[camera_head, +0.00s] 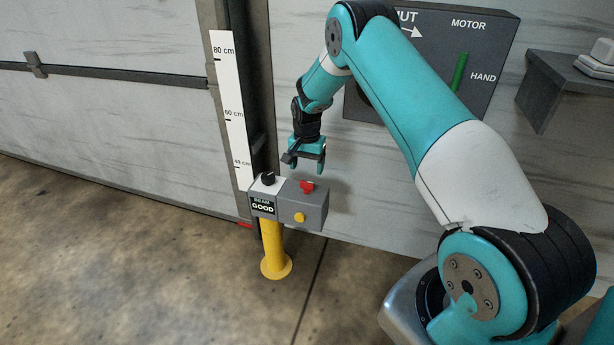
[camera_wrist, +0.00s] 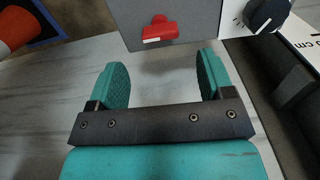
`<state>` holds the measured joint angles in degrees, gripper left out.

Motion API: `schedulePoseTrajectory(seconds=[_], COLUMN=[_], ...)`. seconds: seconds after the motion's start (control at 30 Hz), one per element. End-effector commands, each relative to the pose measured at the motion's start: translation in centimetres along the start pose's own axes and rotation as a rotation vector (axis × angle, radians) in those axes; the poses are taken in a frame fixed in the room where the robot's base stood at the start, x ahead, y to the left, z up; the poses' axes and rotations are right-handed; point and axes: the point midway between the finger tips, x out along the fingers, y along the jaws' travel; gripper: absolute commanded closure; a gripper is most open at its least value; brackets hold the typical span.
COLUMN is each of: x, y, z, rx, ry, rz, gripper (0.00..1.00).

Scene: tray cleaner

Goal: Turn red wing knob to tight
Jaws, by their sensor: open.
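The red wing knob (camera_head: 307,187) sits on top of the grey box (camera_head: 312,209), on its right part. In the wrist view the red wing knob (camera_wrist: 160,29) lies beyond the fingertips, roughly between them, with a white mark along one edge. My gripper (camera_head: 307,166) is above the knob in the head view, pointing down and apart from it. In the wrist view my gripper (camera_wrist: 160,75) shows two teal fingers spread wide with nothing between them. No tight label is readable in either view.
A yellow button (camera_head: 299,217) is on the front. A yellow post (camera_head: 273,249) carries the box. A wall panel (camera_head: 480,60) and grey shelf (camera_head: 560,85) are right.

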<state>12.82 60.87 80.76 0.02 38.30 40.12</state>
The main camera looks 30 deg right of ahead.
Motion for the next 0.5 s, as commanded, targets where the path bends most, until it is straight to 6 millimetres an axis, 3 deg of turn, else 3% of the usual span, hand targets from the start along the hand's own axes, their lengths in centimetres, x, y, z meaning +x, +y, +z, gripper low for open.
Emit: schedulePoseTrajectory(seconds=[0.03, 0.2, 0.5], x=[-1.8, -6.0, -10.2], y=[-0.1, 0.0, 0.0], z=[-0.1, -0.1, -0.1], rx=[0.0, 0.001, 0.001], ry=[0.003, 0.002, 0.001], rz=[-0.003, -0.001, 0.0], gripper=[0.26, 0.26, 0.26])
